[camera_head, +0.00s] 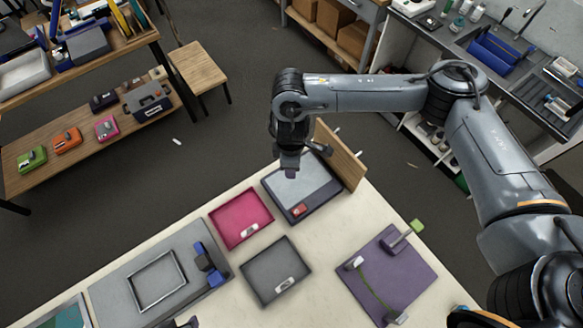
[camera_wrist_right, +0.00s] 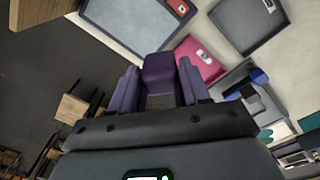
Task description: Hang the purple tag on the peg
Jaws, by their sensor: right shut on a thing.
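My right gripper (camera_head: 290,168) points down over the back edge of the table and is shut on the purple tag (camera_head: 291,174). In the right wrist view the tag (camera_wrist_right: 158,66) sticks out between the two fingers of the right gripper (camera_wrist_right: 157,85). An upright wooden board (camera_head: 341,156) stands at the table's back edge, just right of the gripper. Light pegs (camera_head: 336,129) stick out on its far right side, and the board hides part of that side. The tag is apart from the pegs. My left gripper is not clearly seen.
Below the gripper is a grey tray (camera_head: 317,203) with a red piece. A pink tray (camera_head: 226,231), a dark grey tray (camera_head: 259,274) and a purple mat (camera_head: 412,260) with a small stand lie nearer. A small dark shape at the bottom edge is unclear.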

